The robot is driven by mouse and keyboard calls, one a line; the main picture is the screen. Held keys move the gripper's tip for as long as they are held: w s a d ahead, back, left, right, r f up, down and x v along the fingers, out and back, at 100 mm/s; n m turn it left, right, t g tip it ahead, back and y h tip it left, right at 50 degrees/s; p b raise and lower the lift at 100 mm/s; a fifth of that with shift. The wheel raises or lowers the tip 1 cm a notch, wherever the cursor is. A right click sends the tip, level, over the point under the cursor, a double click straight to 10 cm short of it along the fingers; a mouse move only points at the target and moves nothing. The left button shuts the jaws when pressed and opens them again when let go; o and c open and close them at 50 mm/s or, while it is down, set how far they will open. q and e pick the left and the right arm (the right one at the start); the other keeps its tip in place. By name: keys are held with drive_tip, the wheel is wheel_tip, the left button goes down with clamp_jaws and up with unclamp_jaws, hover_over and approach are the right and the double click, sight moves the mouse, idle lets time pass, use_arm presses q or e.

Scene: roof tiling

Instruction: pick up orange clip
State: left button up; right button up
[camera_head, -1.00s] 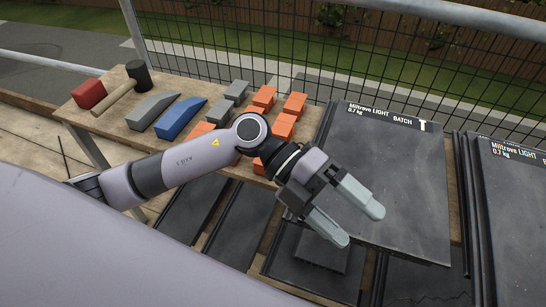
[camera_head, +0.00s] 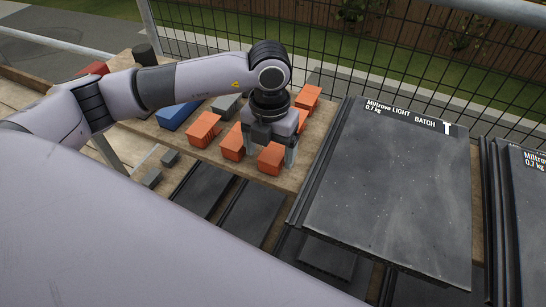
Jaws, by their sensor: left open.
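Several orange clips lie on the wooden bench: one at the left (camera_head: 204,130), one in the middle (camera_head: 232,143), one at the front (camera_head: 270,159) and one at the back right (camera_head: 307,97). My left gripper (camera_head: 272,150) points down among them, open. One grey finger shows just right of the front clip; the other finger is mostly hidden, so I cannot tell whether a clip lies between them. The wrist and gripper hide part of the clip group. My right gripper is not in view.
Grey clips (camera_head: 225,106) and a blue block (camera_head: 178,115) lie left of the orange clips, partly under my arm. A large dark tile (camera_head: 390,190) marked LIGHT BATCH T lies close on the right. A wire mesh fence (camera_head: 350,60) stands behind the bench.

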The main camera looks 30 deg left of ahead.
sight(271, 157)
use_arm(q)
drive_tip(key=shift+f, duration=1.35)
drive_tip(key=c, duration=1.3)
drive_tip(key=shift+r, duration=0.1)
wheel_tip(271, 157, up, 20)
drive_tip(key=p, duration=0.1)
drive_tip(key=o, duration=0.7)
clamp_jaws()
